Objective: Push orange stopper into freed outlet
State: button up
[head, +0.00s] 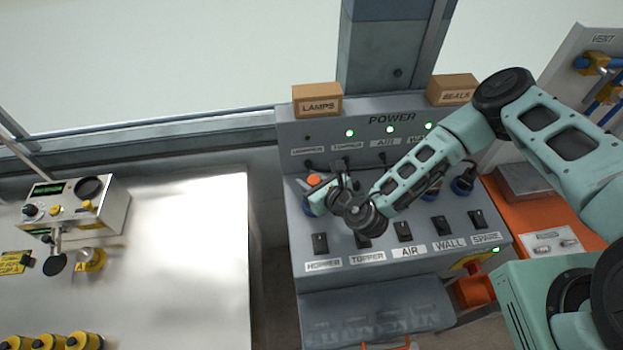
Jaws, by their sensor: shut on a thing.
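The orange stopper (314,180) shows as a small orange disc at the left end of the grey power panel (300,237), in the HOPPER column. My gripper (319,189) is shut on it, reaching in from the right. The outlet behind the stopper and gripper is hidden, so I cannot tell whether the stopper touches it or is in it. Blue plugs (463,185) fill outlets farther right, one partly behind my arm. The HOPPER lamp (307,137) is dark; the TOPPER lamp (350,133) and others to its right are green.
Black switches (320,243) line the panel front below the gripper. Boxes marked LAMPS (317,101) and SEALS (453,90) stand on top. A steel bench (190,240) with an instrument (75,208) lies left across a gap. An orange cabinet (535,215) stands right.

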jog(key=shift+f+b, duration=2.1)
jog(key=shift+b, duration=0.6)
jog(key=shift+f+p, duration=0.35)
jog(key=shift+f, duration=0.15)
jog(key=shift+f+p, duration=0.2)
jog(key=shift+p, duration=0.7)
jog(key=shift+f, duration=0.45)
jog(key=o, duration=1.1)
jog(key=shift+s+d, duration=0.1)
